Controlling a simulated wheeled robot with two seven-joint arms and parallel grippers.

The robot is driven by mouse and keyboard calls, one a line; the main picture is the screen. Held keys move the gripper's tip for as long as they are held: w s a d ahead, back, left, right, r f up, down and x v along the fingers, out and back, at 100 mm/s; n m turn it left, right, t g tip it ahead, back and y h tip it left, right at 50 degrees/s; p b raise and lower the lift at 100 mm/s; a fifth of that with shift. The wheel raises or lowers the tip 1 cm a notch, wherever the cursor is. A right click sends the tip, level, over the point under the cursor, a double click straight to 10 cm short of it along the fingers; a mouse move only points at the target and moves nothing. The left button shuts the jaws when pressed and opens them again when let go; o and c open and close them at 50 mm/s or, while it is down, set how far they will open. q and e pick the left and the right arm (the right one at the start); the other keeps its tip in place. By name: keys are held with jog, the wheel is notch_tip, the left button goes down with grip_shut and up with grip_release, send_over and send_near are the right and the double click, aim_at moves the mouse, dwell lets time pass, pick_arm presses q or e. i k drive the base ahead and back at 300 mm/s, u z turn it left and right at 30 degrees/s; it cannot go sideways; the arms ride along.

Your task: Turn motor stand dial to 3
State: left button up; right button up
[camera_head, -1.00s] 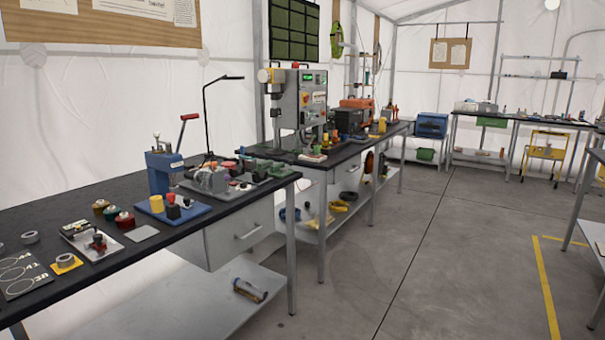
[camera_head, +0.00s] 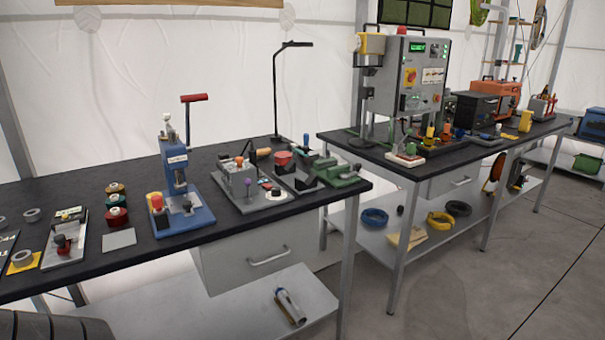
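A grey device on a flat plate (camera_head: 240,181), which looks like the motor stand, sits on the near black workbench (camera_head: 120,262), right of a blue hand press (camera_head: 176,175). A small round dial-like part (camera_head: 272,192) with dark and pale areas lies at its front right. Its markings and setting are too small to read. Neither of my grippers is in view.
A green vise (camera_head: 335,173) and a red-topped part (camera_head: 283,160) stand right of the device. A black lamp (camera_head: 278,95) rises behind. A second bench holds a tall grey machine (camera_head: 415,75). Open floor (camera_head: 450,290) lies at the right.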

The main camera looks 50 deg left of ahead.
aim_at(275, 191)
jog(key=u, duration=0.8)
jog(key=i, duration=1.05)
jog(key=u, duration=1.15)
